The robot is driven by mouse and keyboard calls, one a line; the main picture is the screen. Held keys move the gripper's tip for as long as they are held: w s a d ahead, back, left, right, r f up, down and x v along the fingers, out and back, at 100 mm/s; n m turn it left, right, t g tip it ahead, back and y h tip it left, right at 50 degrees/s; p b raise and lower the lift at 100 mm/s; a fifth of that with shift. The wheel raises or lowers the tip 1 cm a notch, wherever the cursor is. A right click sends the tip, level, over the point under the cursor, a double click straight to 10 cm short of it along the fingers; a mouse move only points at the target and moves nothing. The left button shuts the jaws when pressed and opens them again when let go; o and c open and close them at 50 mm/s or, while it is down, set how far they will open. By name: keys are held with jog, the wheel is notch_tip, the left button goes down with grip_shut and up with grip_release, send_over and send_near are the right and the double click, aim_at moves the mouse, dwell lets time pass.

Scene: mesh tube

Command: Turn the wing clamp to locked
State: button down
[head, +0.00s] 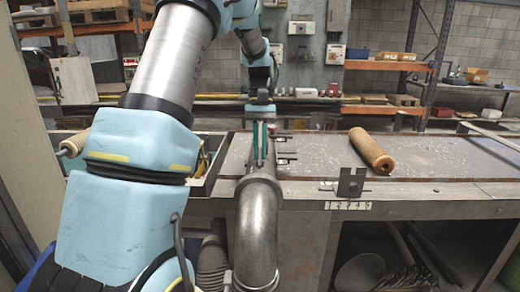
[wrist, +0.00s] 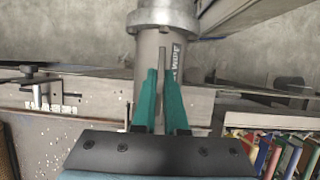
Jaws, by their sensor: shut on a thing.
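A grey metal pipe (head: 258,225) with an elbow rises at the bench's front edge and also shows in the wrist view (wrist: 162,20). My gripper (head: 262,150) points down over the pipe's upper end. In the wrist view its teal fingers (wrist: 161,88) stand on either side of a thin grey upright plate (wrist: 162,62), which appears to be the wing of the wing clamp. My gripper is shut on it. The rest of the clamp is mostly hidden by the fingers, and I cannot tell its locked mark. Small dark pins (head: 286,156) stick out to the right of the fingers.
A dark bracket (head: 351,184) stands on the bench's front edge above a white marked strip (head: 348,206). A wooden roller (head: 371,152) lies on the bench (head: 440,165). An open bin with coloured items (wrist: 275,155) is beside the gripper.

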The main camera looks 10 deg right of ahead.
jog(key=c, duration=1)
grip_release()
jog(key=shift+o, duration=0.2)
jog(key=b+v, duration=0.2)
jog(key=v, duration=0.8)
jog(key=shift+w+r, duration=0.1)
jog(key=shift+r, duration=0.3)
jog(key=s+a+f+t+h, duration=0.1)
jog(key=s+a+f+t, duration=0.5)
jog(key=s+a+f, duration=1.1)
jog(key=shift+s+n, duration=0.4)
jog(key=shift+s, duration=0.05)
